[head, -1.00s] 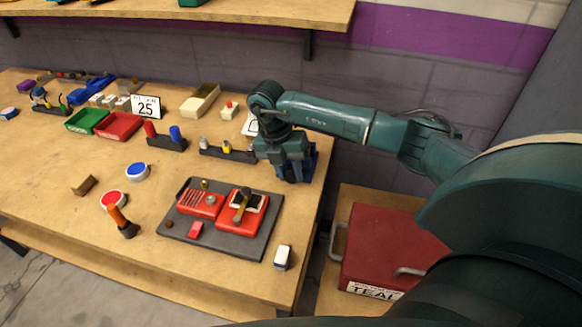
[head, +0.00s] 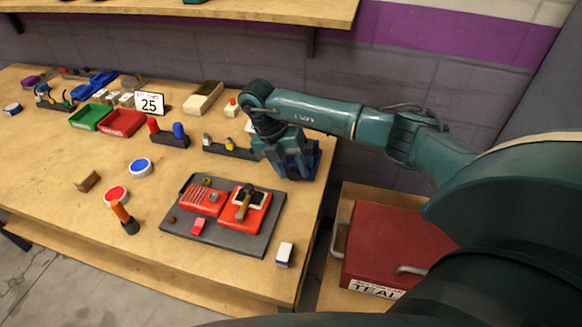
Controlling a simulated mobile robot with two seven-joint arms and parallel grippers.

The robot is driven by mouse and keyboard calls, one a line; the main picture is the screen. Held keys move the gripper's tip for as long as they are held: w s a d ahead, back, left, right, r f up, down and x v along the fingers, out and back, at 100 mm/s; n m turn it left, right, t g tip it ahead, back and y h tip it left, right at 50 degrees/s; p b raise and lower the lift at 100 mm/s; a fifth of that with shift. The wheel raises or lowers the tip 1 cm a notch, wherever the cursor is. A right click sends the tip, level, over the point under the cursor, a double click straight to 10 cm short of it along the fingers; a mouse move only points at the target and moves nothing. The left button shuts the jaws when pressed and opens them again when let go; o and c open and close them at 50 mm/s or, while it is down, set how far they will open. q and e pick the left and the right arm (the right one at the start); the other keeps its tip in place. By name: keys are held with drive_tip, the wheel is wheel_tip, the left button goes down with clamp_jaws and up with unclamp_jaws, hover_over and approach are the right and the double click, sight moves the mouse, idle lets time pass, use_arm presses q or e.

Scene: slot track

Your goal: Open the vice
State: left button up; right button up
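A blue thing that looks like the vice (head: 311,158) stands at the right edge of the workbench. It is mostly hidden behind my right gripper, so its jaws and handle cannot be made out. My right gripper (head: 293,172) points down in front of it, very close; whether they touch cannot be told. Its fingertips blend with the blue shape, so its opening is unclear. My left gripper is not in view.
A dark board (head: 215,239) with red devices lies in front of the gripper, with a small white-and-dark block (head: 285,254) beside it. A block with posts (head: 229,148) stands left of the gripper. A red toolbox (head: 395,250) sits lower right.

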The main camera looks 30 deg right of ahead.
drive_tip(key=shift+o, duration=0.4)
drive_tip(key=shift+w+a+r, duration=0.1)
drive_tip(key=shift+r, duration=0.25)
use_arm(q)
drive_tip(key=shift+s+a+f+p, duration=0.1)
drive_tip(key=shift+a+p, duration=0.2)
drive_tip(key=shift+p, duration=0.3)
use_arm(e)
drive_tip(key=v, duration=1.2)
drive_tip(key=shift+r, duration=0.2)
